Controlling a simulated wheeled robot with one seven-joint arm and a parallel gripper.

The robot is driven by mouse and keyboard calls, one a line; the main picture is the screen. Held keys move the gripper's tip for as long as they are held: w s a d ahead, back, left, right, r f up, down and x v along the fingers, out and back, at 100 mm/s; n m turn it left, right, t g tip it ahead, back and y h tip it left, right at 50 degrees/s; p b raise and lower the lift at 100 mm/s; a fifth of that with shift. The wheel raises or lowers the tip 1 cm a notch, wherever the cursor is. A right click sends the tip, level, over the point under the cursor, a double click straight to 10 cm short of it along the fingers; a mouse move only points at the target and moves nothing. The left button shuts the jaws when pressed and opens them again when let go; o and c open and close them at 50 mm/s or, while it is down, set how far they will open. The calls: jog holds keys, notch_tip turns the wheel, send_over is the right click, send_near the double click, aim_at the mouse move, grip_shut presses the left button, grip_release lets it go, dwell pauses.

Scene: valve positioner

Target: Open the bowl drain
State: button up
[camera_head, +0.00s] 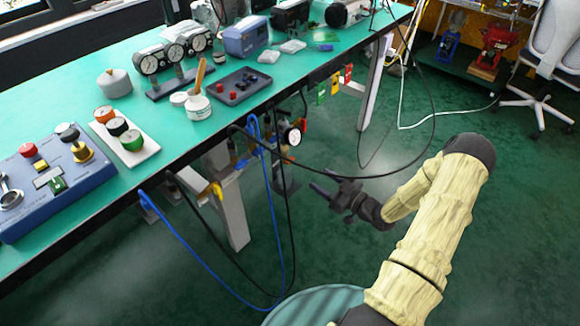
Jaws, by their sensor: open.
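My gripper (322,187) is in the middle of the view, off the table's front edge and above the floor. Its dark fingers point left and are open, with nothing seen between them. A small round pressure gauge (291,136) with a white face sits below the table edge, up and left of my gripper. It is part of an air-line assembly with dark fittings (266,140) on a bracket. A dark piece (285,180) hangs beneath it, left of my fingers and seemingly apart from them. I cannot make out a bowl or its drain clearly; it is too small or hidden.
Blue hose (272,225) and black hoses loop under the green table (185,150) near the assembly. A yellow fitting (210,192) sits left of it. A grey table leg (232,205) stands behind.

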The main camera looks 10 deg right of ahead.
aim_at(292, 161)
jog(key=b+x, duration=0.2)
jog(key=x, duration=0.9)
jog(key=shift+w, duration=0.15)
